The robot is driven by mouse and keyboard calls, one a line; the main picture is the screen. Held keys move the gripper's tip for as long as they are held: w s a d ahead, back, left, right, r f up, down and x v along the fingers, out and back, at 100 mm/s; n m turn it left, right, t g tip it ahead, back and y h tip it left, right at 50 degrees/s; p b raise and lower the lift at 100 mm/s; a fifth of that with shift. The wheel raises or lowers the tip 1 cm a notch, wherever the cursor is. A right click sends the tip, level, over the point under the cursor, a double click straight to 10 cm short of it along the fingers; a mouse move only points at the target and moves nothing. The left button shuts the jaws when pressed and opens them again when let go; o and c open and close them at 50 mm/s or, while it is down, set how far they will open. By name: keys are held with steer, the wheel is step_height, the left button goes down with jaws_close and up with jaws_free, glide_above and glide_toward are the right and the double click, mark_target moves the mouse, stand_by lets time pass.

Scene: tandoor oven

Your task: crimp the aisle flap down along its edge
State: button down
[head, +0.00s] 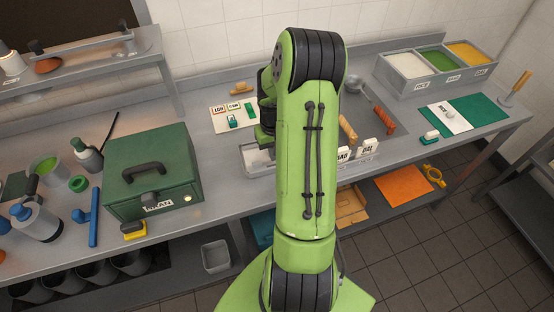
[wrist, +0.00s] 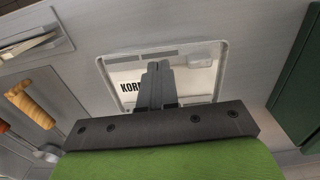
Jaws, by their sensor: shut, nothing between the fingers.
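A shallow pale rectangular tray (wrist: 221,61) with a metal rim lies on the counter in the wrist view. A white lid or card (wrist: 128,74) lettered "KOR…" covers part of it, the rest of the word hidden behind my fingers. A grey strip (wrist: 150,54) runs along its far side; I cannot tell whether this is the aisle flap. My gripper (wrist: 157,66) is shut and empty, its fingertips over the middle of the tray; contact cannot be told. In the head view my arm hides most of this tray, and its left part (head: 256,160) shows.
A green oven box (head: 150,172) stands left of the tray. A board with small labelled blocks (head: 233,114) lies behind. A labelled rack (head: 364,156), wooden-handled tools (head: 348,129) and a three-bin container (head: 435,70) are to the right.

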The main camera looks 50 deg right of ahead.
mark_target(257, 168)
steer(key=shift+f, duration=0.1)
steer(key=shift+w+a+b, duration=0.1)
steer(key=shift+w+a, duration=0.4)
steer(key=shift+a, duration=0.25)
steer(key=shift+w+a+b, duration=0.15)
steer(key=shift+w+a, duration=0.35)
steer(key=shift+a, duration=0.25)
steer(key=shift+w+a+b, duration=0.1)
steer(key=shift+w+a, duration=0.4)
steer(key=shift+a, duration=0.25)
steer(key=shift+f, duration=0.2)
steer(key=shift+f+b, duration=0.35)
steer(key=shift+b, duration=0.05)
steer(key=shift+r+p, duration=1.15)
steer(key=shift+r, duration=0.45)
